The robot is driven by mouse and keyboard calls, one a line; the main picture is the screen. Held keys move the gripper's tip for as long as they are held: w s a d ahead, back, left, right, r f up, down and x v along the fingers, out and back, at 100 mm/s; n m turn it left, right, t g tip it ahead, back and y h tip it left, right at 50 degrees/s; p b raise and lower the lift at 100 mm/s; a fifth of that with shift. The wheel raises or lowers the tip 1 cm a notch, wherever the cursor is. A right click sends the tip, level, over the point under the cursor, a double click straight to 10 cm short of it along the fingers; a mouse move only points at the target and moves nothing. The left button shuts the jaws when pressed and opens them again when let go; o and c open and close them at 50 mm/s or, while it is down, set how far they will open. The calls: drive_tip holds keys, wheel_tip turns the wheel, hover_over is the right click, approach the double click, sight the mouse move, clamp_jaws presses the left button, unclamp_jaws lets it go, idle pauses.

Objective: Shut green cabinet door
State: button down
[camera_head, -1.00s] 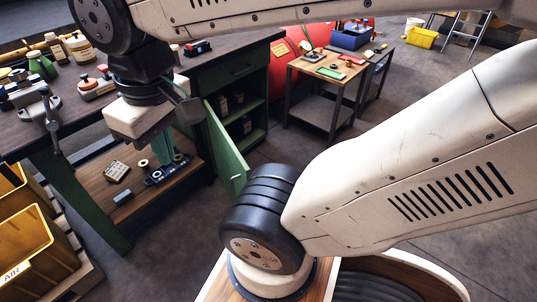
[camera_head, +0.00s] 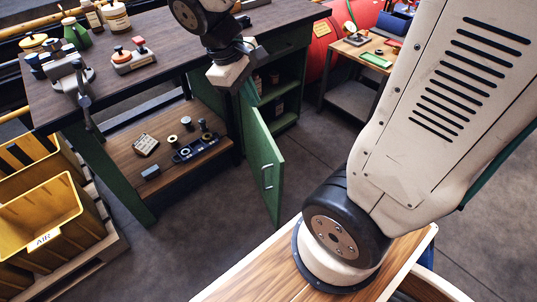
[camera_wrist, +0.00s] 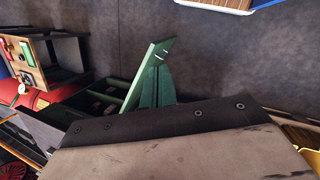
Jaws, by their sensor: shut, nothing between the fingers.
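The green cabinet door (camera_head: 263,160) stands open, swung out from the green cabinet (camera_head: 290,50) under the workbench's right end. The shelves inside are partly visible. My gripper (camera_head: 249,92) is by the door's upper hinge-side part, pointing down, its teal fingers partly hidden by the wrist and door. In the wrist view my gripper (camera_wrist: 157,88) shows two teal fingers together and empty, close beside the door (camera_wrist: 146,72). I cannot tell whether they touch it.
The dark workbench (camera_head: 150,55) carries a vise, jars and small tools. Its wooden lower shelf (camera_head: 125,125) holds small parts. Yellow bins (camera_head: 45,225) stand at left. A small table (camera_head: 350,55) and red tank (camera_head: 318,45) are behind. Floor before the door is clear.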

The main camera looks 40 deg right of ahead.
drive_tip(key=w+f+n+g+h, duration=0.1)
drive_tip(key=w+f+n+h, duration=0.25)
drive_tip(key=w+f, duration=0.65)
drive_tip(key=n+h, duration=0.1)
drive_tip(key=n, duration=0.5)
approach(275, 158)
wheel_tip(275, 158, down, 4)
drive_tip(key=d, duration=0.2)
drive_tip(key=shift+s+d+f, duration=0.2)
drive_tip(key=shift+s+d, duration=0.3)
drive_tip(key=shift+d, duration=0.3)
